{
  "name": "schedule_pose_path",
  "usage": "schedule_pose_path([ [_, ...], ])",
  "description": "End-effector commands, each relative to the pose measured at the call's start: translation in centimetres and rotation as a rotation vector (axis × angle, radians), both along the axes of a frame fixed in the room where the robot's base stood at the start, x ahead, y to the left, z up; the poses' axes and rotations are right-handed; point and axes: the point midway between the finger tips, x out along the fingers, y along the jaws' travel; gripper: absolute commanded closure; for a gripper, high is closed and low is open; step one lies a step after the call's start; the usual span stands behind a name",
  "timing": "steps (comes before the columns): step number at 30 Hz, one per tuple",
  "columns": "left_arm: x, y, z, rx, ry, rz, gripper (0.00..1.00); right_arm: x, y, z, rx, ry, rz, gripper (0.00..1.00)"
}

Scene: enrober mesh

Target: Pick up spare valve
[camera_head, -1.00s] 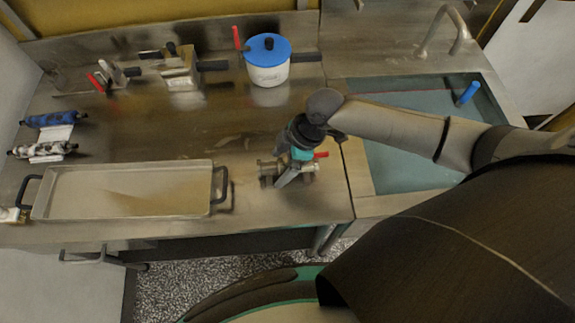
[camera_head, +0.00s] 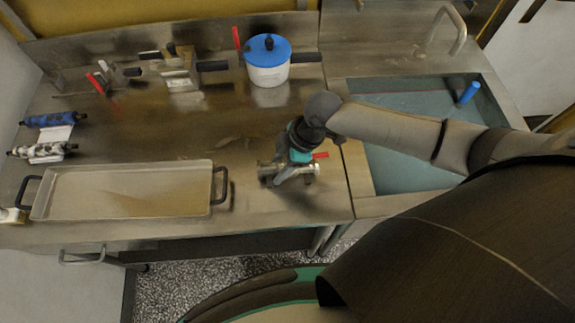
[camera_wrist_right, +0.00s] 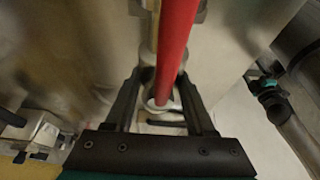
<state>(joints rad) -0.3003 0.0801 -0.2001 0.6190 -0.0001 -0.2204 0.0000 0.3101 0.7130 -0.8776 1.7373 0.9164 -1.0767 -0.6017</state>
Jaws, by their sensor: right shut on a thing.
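The spare valve (camera_head: 308,169) is a metal fitting with a red lever, at the front of the steel counter, right of the tray. My right gripper (camera_head: 283,178) reaches down over it and is shut on its metal body. In the right wrist view the red lever (camera_wrist_right: 176,45) runs up between the two fingers, and a round metal part lies at its lower end. The gripper hides part of the valve body. I cannot tell whether the valve still touches the counter. My left gripper is not in view.
A shallow tray (camera_head: 130,165) with black handles lies left of the valve. A white pot with a blue lid (camera_head: 268,48) and metal fittings (camera_head: 180,76) stand at the back. Two rolls (camera_head: 55,120) lie at far left. The sink (camera_head: 400,165) is right. The counter's middle is clear.

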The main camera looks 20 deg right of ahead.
Motion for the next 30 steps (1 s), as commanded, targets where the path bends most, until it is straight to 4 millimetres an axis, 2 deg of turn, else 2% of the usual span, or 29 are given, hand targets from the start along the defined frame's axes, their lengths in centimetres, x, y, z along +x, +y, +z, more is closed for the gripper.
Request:
schedule_pose_path([
  [1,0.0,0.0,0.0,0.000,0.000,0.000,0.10,0.0,0.0,0.0,0.000,0.000,0.000,0.91],
  [4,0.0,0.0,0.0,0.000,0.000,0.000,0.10,0.0,0.0,0.0,0.000,0.000,0.000,1.00],
  [22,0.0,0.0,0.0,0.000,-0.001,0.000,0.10,0.1,0.0,0.2,0.002,-0.004,0.000,1.00],
  [26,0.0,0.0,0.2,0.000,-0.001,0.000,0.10,0.2,0.0,0.9,0.003,-0.005,-0.001,1.00],
  [30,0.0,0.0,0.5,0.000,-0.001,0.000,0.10,0.2,0.1,2.5,0.003,-0.006,0.001,1.00],
])
